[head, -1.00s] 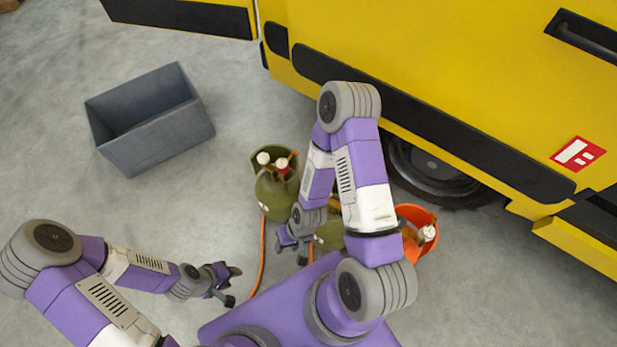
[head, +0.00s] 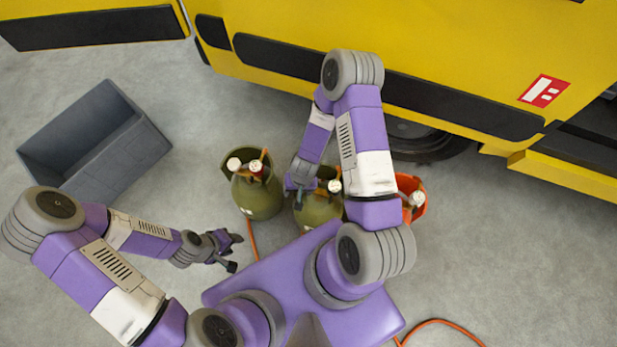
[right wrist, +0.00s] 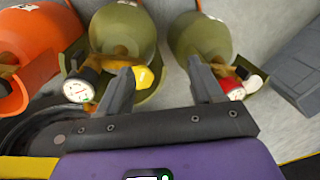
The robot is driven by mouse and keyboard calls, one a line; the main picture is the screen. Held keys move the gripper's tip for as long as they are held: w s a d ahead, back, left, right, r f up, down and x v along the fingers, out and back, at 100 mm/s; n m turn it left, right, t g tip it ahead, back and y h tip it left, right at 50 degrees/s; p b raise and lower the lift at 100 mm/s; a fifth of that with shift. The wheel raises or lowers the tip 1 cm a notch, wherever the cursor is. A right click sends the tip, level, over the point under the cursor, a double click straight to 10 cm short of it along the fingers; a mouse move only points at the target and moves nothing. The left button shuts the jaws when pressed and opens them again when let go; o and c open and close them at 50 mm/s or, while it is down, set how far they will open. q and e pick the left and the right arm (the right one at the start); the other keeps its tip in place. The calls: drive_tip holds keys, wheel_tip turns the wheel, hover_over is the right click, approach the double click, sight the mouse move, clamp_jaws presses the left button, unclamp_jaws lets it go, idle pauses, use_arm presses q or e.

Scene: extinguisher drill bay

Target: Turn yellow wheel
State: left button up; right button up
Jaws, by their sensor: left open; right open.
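The yellow wheel (right wrist: 143,78) shows in the right wrist view on the valve of the middle green cylinder (right wrist: 122,32), beside a white round gauge (right wrist: 78,90). My right gripper (right wrist: 162,68) is open, its left finger close beside the yellow wheel in the picture; I cannot tell whether they touch. In the head view my right gripper (head: 299,183) is at the left side of the middle green cylinder (head: 317,212), and the yellow wheel cannot be made out there. My left gripper (head: 236,252) is open and empty above the floor at the lower left.
Another green cylinder (head: 258,197) with a red wheel (head: 256,167) stands left of the middle one, an orange cylinder (head: 418,195) right of it. A yellow vehicle (head: 440,50) stands behind. A grey crate (head: 130,165) is at left. An orange hose (head: 440,322) crosses the floor.

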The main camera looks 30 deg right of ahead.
drive_tip(key=w+d+f+m, duration=0.1)
drive_tip(key=d, duration=0.1)
drive_tip(key=w+d+f+m+h, duration=0.1)
drive_tip(key=w+d, duration=0.1)
drive_tip(key=w+d+f+m, duration=0.1)
drive_tip(key=w+d, duration=0.1)
drive_tip(key=shift+d+f+g, duration=0.1)
drive_tip(key=shift+d+g, duration=0.15)
drive_tip(key=shift+g, duration=0.15)
wheel_tip(320, 180, down, 8)
drive_tip(key=b, duration=0.4)
drive_tip(key=shift+r+b, duration=0.2)
drive_tip(key=shift+b, duration=0.1)
drive_tip(key=c, duration=0.8)
drive_tip(key=shift+o, duration=0.2)
